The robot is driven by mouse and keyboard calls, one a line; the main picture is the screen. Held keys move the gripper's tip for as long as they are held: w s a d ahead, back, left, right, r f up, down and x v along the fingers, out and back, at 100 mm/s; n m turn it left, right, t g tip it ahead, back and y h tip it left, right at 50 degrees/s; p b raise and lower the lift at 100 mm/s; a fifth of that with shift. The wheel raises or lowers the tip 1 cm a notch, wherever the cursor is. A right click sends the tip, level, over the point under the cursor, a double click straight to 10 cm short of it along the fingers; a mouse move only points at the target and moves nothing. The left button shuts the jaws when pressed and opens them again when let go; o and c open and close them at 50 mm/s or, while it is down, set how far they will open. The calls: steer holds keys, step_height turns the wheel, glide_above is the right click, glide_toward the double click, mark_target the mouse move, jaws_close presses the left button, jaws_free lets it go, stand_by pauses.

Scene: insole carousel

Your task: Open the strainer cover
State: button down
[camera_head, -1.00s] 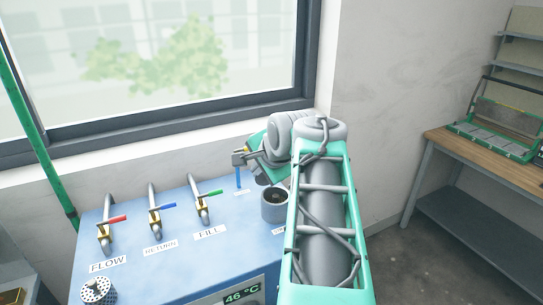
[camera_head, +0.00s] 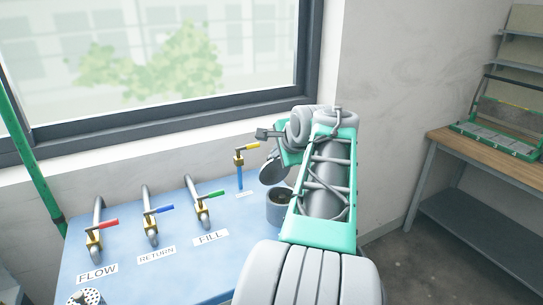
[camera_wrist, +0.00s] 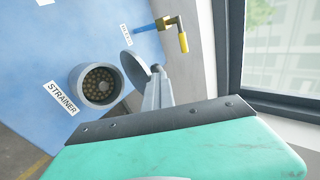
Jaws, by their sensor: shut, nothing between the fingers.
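The strainer (camera_head: 279,212) is a grey cup on the blue tank top, and its mouth is uncovered. In the wrist view the strainer (camera_wrist: 77,86) shows a perforated brownish inside, next to its STRAINER label. The round grey cover (camera_head: 271,173) stands raised and tilted beside the mouth; it also shows in the wrist view (camera_wrist: 129,66). My gripper (camera_head: 262,134) is shut and empty, above the cover in the head view. In the wrist view my gripper's fingers (camera_wrist: 156,72) are close beside the cover; I cannot tell whether they touch it.
A yellow-handled valve (camera_head: 240,157) stands behind the strainer, near my gripper. Red, blue and green-handled valves (camera_head: 151,222) stand to the left. The window wall (camera_head: 180,150) is close behind. A wooden-topped bench (camera_head: 480,152) stands at right.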

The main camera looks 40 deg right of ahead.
steer(key=shift+d+f, duration=0.1)
steer(key=shift+f, duration=0.3)
